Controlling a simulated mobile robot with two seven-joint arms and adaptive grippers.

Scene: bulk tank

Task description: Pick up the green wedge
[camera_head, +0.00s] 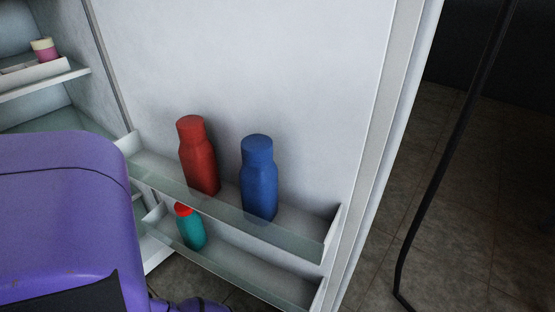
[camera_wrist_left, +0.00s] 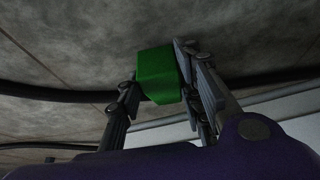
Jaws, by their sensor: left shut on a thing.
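The green wedge (camera_wrist_left: 157,72) is between the fingers of my left gripper (camera_wrist_left: 160,85) in the left wrist view. That gripper is shut on it, with one finger on each side. Part of the wedge's lower side is hidden by the fingers. The wedge does not show in the head view, where only a purple part of my arm fills the lower left. My right gripper is in neither view.
In the head view, an open fridge door (camera_head: 265,60) holds a red bottle (camera_head: 198,155) and a blue bottle (camera_head: 258,180) on its upper shelf. A teal bottle (camera_head: 190,230) stands on the lower one. Tiled floor (camera_head: 450,200) and a dark bent pole (camera_head: 440,160) lie to the right.

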